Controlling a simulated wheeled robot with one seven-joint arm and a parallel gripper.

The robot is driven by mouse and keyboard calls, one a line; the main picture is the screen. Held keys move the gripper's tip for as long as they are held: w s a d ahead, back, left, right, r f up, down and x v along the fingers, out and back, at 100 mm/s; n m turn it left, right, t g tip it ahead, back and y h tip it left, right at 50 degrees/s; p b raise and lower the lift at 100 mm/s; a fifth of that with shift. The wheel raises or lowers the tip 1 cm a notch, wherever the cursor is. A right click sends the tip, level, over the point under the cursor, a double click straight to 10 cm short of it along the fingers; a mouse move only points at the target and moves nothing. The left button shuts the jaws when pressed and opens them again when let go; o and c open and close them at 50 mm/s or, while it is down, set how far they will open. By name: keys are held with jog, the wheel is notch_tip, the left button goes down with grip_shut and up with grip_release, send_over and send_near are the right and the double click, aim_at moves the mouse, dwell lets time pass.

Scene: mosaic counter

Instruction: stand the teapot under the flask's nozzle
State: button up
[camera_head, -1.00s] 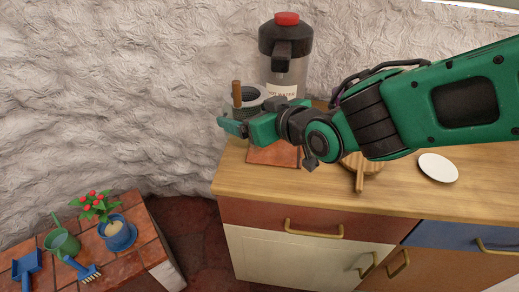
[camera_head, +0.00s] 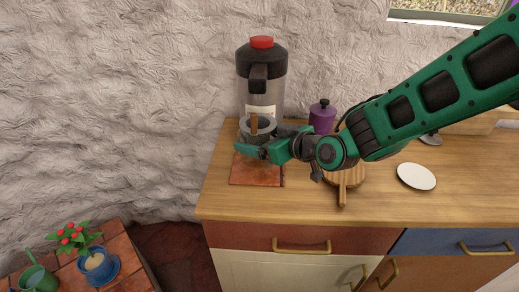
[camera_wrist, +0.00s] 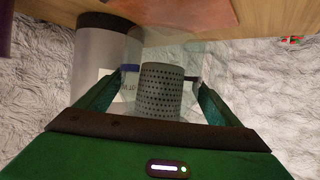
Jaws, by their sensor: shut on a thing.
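The flask (camera_head: 282,88) is a steel and black dispenser with a red top, standing at the back left of the counter. Its black nozzle (camera_head: 258,80) juts out at the front. My gripper (camera_head: 262,150) is shut on the teapot, which appears upright in front of the flask, below the nozzle in the picture. Its base is hidden, so I cannot tell whether it touches down.
A terracotta tile (camera_head: 256,172) lies on the counter (camera_head: 300,205) below my gripper. A purple lidded canister (camera_head: 322,115), a round wooden board (camera_head: 345,178) and a white plate (camera_head: 416,176) are to the right. A lower tiled stand with a potted plant (camera_head: 97,262) is at lower left.

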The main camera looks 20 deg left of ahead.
jog(key=shift+f, duration=1.95)
jog(key=o, duration=1.2)
jog(key=shift+f, duration=0.1)
jog(key=shift+s+d+r, duration=0.2)
jog(key=shift+d+r, duration=0.1)
jog(key=shift+d, duration=0.05)
jog(key=v, duration=1.1)
